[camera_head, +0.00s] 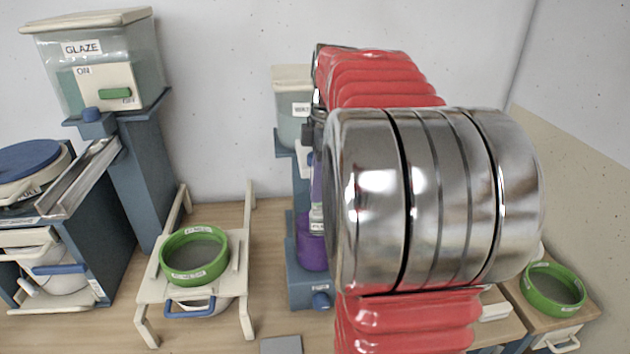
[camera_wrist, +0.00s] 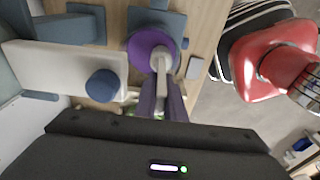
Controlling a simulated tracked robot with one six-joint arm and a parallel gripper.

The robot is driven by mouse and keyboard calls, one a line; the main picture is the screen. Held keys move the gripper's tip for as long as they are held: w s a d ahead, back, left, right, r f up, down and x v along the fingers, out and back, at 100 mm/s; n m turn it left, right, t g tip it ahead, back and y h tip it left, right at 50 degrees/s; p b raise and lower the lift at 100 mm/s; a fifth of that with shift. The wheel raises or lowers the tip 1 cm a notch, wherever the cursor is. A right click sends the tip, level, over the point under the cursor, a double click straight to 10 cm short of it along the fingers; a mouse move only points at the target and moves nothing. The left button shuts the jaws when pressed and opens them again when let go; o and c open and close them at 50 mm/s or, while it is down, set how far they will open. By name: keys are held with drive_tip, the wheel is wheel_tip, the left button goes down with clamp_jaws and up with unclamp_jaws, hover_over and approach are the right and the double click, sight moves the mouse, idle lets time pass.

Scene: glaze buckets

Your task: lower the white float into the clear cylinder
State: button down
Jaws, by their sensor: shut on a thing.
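My gripper (camera_wrist: 164,90) shows in the wrist view with its two narrow purple fingers close together. It is shut on a slim white piece (camera_wrist: 160,64), which looks like the white float. The piece stands out beyond the fingertips and overlaps a round purple base (camera_wrist: 143,44). In the head view a purple part (camera_head: 313,245) shows low beside the blue stand, mostly hidden by my arm. I cannot make out the clear cylinder's wall in either view, nor whether the float is inside it.
A glaze tank (camera_head: 110,65) stands on a blue column at the left. A green-rimmed sieve (camera_head: 194,255) sits on a white frame on the bench. Another green ring (camera_head: 553,290) is at the right. A second tank (camera_head: 290,110) stands behind my arm. Some bench between the frames is bare.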

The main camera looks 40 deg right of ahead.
sight(315, 213)
drive_tip(key=shift+f, duration=2.15)
drive_tip(key=c, duration=1.8)
unclamp_jaws()
drive_tip(key=shift+o, duration=0.2)
drive_tip(key=shift+r, duration=0.1)
drive_tip(key=r, duration=0.4)
drive_tip(key=d+r, duration=0.1)
drive_tip(key=r, duration=0.4)
drive_tip(key=s+r, duration=0.1)
drive_tip(key=r, duration=0.3)
drive_tip(key=shift+d+r, duration=0.2)
drive_tip(key=shift+d, duration=0.05)
